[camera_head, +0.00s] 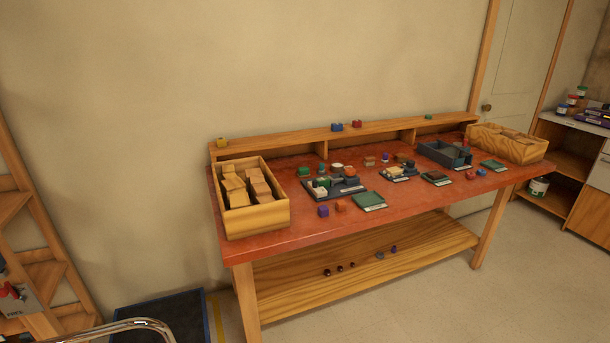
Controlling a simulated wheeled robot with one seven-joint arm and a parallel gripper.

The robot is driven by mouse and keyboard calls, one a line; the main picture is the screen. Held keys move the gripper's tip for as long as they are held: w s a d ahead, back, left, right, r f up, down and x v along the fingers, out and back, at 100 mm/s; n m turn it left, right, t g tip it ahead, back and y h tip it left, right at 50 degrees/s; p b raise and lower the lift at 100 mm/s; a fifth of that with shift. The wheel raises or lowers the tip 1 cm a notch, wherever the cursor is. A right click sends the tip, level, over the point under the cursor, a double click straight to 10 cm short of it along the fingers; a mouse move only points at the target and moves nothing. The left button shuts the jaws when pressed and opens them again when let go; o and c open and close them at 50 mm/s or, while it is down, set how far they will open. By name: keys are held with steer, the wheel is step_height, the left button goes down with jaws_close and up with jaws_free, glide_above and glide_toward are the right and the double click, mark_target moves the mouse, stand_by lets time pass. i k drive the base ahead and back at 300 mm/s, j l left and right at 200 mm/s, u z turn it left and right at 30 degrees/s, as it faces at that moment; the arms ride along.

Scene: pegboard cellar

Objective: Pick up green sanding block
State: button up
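Several small green things are on the workbench (285,236), and I cannot tell for sure which is the sanding block. A green block (303,171) lies at the back left of the red top, right of the left wooden crate. A small green block (428,117) sits on the raised back shelf (390,129) toward the right. Flat green pads (367,200) lie near the front edge. My gripper is not in view.
A wooden crate (241,224) of wood pieces stands at the bench's left end, another crate (508,153) at the right end. A blue-grey tray (440,153) is near the right crate. A curved chrome bar (130,325) is at the bottom left. The floor right of the bench front is clear.

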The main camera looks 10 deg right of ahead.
mark_target(302, 172)
steer(key=i+l+u, duration=0.1)
steer(key=i, duration=0.35)
steer(key=i+l, duration=0.1)
steer(key=i, duration=0.35)
steer(key=i+l+u, duration=0.15)
steer(key=i, duration=0.3)
steer(key=i+l+u, duration=0.1)
steer(key=i, duration=0.35)
steer(key=i+l+u, duration=0.1)
steer(key=i+l, duration=0.2)
steer(key=i, duration=0.15)
